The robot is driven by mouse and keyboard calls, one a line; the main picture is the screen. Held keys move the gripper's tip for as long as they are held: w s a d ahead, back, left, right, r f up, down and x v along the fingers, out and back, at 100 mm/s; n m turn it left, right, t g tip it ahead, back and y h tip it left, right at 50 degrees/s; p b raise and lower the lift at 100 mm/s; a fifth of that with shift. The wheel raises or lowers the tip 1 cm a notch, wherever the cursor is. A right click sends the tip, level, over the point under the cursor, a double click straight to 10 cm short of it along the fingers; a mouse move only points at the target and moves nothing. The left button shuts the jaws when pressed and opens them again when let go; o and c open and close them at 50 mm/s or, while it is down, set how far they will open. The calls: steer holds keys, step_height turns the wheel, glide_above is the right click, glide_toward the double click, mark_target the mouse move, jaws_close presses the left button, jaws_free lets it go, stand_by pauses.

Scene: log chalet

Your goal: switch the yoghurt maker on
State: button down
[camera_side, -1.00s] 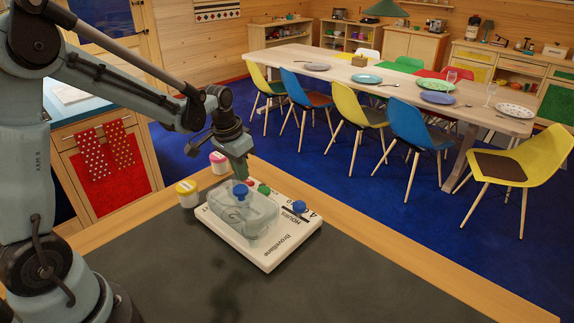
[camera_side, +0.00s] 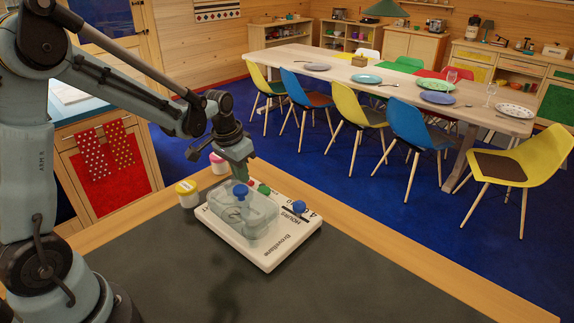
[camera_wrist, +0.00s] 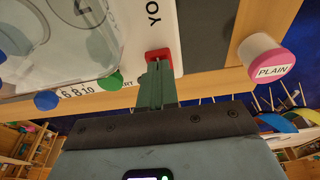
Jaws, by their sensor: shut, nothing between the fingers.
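The yoghurt maker (camera_side: 268,258) is a flat white unit on the dark worktop, with a clear lidded tub (camera_side: 258,218) topped by a blue knob. A blue dial (camera_side: 299,207) sits by its hour numbers; it also shows in the wrist view (camera_wrist: 46,100). A green button (camera_side: 263,189) is near the far edge, also in the wrist view (camera_wrist: 115,81). A red control (camera_wrist: 158,54) lies at the tips of my gripper (camera_wrist: 157,64), which is shut and empty. The fingertips partly cover it; I cannot tell whether they touch it. My gripper (camera_side: 240,178) points down in the side view.
A yellow-lidded jar (camera_side: 187,194) and a pink-lidded jar (camera_side: 218,163) stand left of the unit; the pink one, labelled PLAIN, is near my gripper in the wrist view (camera_wrist: 266,58). The worktop (camera_side: 330,285) in front is clear.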

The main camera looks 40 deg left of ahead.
steer(key=shift+f, duration=0.2)
steer(key=shift+r, duration=0.75)
stand_by(0.4)
steer(key=shift+r, duration=2.5)
